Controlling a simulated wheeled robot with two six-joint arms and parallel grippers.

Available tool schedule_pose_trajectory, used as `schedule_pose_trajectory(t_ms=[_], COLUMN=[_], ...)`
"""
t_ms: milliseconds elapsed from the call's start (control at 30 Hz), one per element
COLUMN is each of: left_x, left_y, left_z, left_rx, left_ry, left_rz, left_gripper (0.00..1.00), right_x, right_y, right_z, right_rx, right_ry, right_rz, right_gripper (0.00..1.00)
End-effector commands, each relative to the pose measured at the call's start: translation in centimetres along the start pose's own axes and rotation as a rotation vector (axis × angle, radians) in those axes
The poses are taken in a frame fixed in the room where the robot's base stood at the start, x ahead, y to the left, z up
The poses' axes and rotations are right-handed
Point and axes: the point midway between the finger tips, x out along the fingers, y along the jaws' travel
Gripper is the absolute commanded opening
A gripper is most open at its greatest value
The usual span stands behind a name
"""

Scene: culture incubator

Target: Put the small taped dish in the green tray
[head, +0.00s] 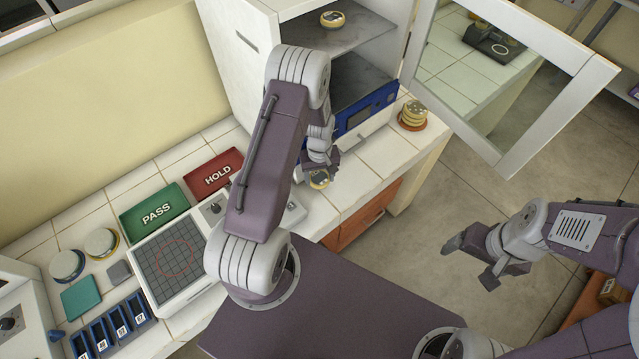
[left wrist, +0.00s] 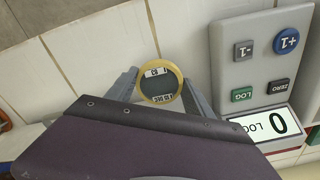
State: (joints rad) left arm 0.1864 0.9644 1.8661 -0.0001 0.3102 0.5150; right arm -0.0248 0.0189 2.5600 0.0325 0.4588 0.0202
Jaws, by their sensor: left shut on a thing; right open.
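My left gripper (head: 320,168) is shut on a small dish (head: 319,180) with a yellow rim, in front of the open incubator. In the left wrist view the dish (left wrist: 160,83) sits between the two fingers, with printed white labels near its edge; I cannot tell which part is tape. The green tray (head: 138,225), marked PASS, lies on the counter to the left, apart from the gripper, and looks empty. My right gripper (head: 487,262) is open and empty over the floor at the right.
A red HOLD tray (head: 231,158) lies beside the green one. A gridded device (head: 172,261) and a button counter (left wrist: 263,60) stand nearby. Other dishes are on the shelf (head: 332,19), stacked at right (head: 413,114) and at far left (head: 67,265). The incubator door (head: 560,105) is open.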

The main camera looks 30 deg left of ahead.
Motion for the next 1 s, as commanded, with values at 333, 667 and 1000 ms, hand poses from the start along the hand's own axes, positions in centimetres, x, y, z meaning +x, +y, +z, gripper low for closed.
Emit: schedule_pose_trajectory(t_ms=[333,667,1000], left_x=[-4.7,-6.8,-6.8], left_y=[5.5,7.4,7.4], left_z=[6.6,9.1,9.0], left_rx=[0.007,0.001,0.001], left_ry=[0.002,-0.001,-0.001], left_rz=[0.002,0.0,0.0], left_gripper=[0.18,0.18,0.18], right_x=[2.3,2.6,2.6], right_y=[0.0,0.1,0.1], right_z=[0.2,0.3,0.3], right_rx=[0.0,0.0,0.0], right_ry=[0.0,0.0,0.0], right_rz=[0.0,0.0,0.0], right_gripper=[0.82,0.82,0.82])
